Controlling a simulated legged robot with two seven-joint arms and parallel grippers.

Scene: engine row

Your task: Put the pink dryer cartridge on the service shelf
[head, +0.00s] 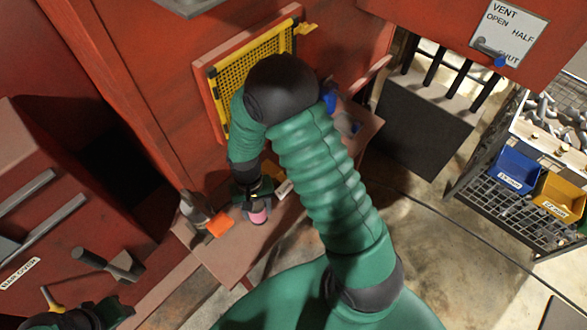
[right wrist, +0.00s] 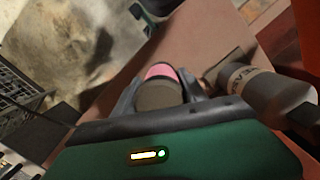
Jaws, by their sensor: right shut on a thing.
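The pink dryer cartridge (head: 259,217) is between the fingers of my right gripper (head: 256,208), which is shut on it. In the right wrist view the cartridge shows a pink band (right wrist: 160,71) and a grey-brown end, with dark fingers (right wrist: 160,95) on both sides. The brown service shelf (head: 232,255) lies under the cartridge; I cannot tell whether they touch. My left gripper (head: 95,316) is partly in view at the bottom left; its fingers do not show clearly.
A grey lettered canister (head: 195,208), also in the right wrist view (right wrist: 268,92), and an orange item (head: 219,224) stand left of the cartridge. A yellow grille (head: 250,75) and blue items (head: 340,115) are behind my right arm. The shelf's front left is clear.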

